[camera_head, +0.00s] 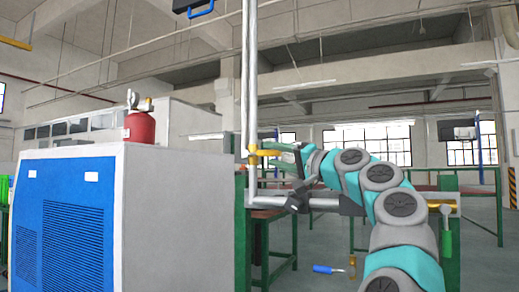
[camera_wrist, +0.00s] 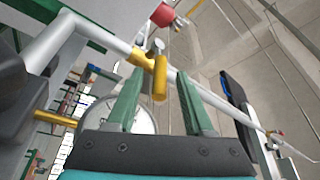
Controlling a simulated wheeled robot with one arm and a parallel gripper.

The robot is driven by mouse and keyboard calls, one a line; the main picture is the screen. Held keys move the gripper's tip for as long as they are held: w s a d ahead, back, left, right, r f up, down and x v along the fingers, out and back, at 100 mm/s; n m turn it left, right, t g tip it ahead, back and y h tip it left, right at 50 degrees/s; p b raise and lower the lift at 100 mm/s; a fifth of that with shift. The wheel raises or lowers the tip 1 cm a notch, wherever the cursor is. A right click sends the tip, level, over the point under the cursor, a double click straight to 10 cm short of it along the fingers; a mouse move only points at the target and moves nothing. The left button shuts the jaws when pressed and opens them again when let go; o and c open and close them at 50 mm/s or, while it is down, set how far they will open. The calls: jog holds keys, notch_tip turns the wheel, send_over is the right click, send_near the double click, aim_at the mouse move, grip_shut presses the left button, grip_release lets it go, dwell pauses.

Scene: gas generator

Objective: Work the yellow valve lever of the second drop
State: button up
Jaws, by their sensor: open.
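A yellow valve (camera_head: 254,154) sits on the upright pale pipe near the middle of the head view. Its yellow lever points right toward my gripper (camera_head: 279,156), whose green fingers are close beside the pipe. In the wrist view the yellow lever (camera_wrist: 160,78) lies between the tips of my open fingers (camera_wrist: 160,88). The valve body (camera_wrist: 143,59) shows just left of it on the pipe. I cannot tell whether a finger touches the lever. The frames do not mark which drop is the second.
The upright pipe (camera_head: 249,80) meets a horizontal pipe (camera_head: 325,203) below my gripper. Another yellow fitting (camera_head: 442,208) is at right. A blue-fronted cabinet (camera_head: 75,220) with a red cylinder (camera_head: 139,127) stands left. A round white dial (camera_wrist: 140,118) shows behind my fingers.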

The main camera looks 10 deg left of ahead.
aim_at(260, 152)
jog(key=shift+p+x, duration=1.35)
jog(key=shift+x, duration=1.35)
jog(key=shift+c, duration=0.2)
grip_shut()
